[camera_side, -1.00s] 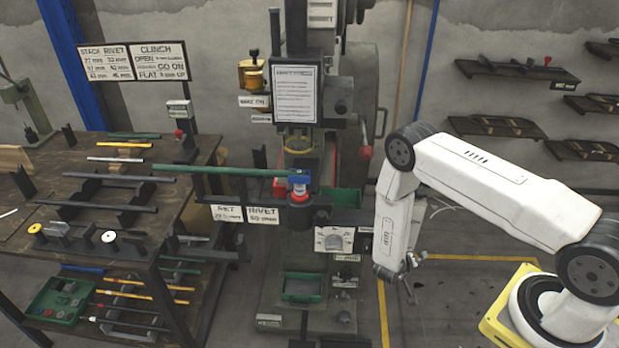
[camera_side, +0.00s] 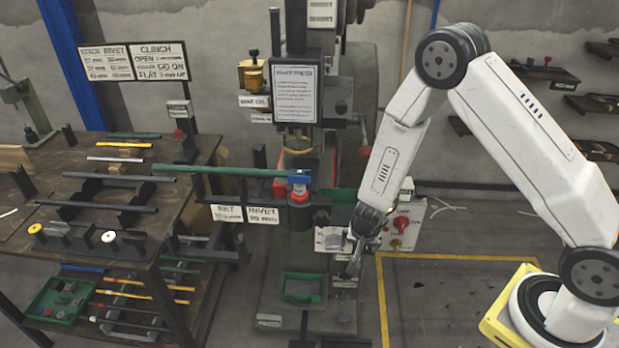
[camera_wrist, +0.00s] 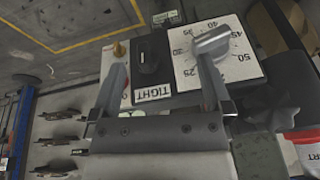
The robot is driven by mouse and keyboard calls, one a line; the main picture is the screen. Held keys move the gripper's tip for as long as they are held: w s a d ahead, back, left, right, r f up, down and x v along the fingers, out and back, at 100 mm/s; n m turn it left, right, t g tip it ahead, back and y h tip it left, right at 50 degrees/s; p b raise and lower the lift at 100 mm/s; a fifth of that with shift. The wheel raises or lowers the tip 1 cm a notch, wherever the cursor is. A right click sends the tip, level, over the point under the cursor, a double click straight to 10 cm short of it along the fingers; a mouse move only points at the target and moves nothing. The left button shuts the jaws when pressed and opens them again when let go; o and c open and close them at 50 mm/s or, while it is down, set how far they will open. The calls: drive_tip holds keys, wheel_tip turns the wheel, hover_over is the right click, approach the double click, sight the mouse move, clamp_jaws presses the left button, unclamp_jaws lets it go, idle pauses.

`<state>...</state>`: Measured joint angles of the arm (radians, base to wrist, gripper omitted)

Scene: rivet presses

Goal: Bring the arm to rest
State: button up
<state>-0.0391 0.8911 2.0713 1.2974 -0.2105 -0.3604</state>
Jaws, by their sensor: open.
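My gripper (camera_side: 354,262) hangs in front of the right part of the rivet press (camera_side: 300,220), beside the press's white dial panel (camera_side: 329,239), partly covering the view of it. In the wrist view my gripper (camera_wrist: 165,88) shows its two fingers wide apart with nothing held between them. Beyond the fingers are the dial plate with a grey pointer knob (camera_wrist: 212,42) and a black switch (camera_wrist: 149,55) above a "TIGHT" label (camera_wrist: 153,93). I cannot tell whether a finger touches the knob or plate.
A green bar (camera_side: 225,171) runs from the bench to the press, ending at a blue piece (camera_side: 299,177). A box with a red knob (camera_side: 401,223) stands behind my gripper. The workbench (camera_side: 110,225) is at left.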

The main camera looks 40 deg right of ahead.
drive_tip(key=s+a+r+n+y, duration=0.2)
drive_tip(key=s+r+n, duration=0.15)
drive_tip(key=r, duration=0.45)
drive_tip(key=s+a+r+n+y, duration=0.15)
drive_tip(key=r+n, duration=0.25)
drive_tip(key=r, duration=0.4)
drive_tip(key=s+d+r+n+h, duration=0.1)
drive_tip(key=s+r+n, duration=0.2)
drive_tip(key=s, duration=0.3)
drive_tip(key=shift+s+d+r, duration=0.25)
drive_tip(key=shift+r, duration=0.1)
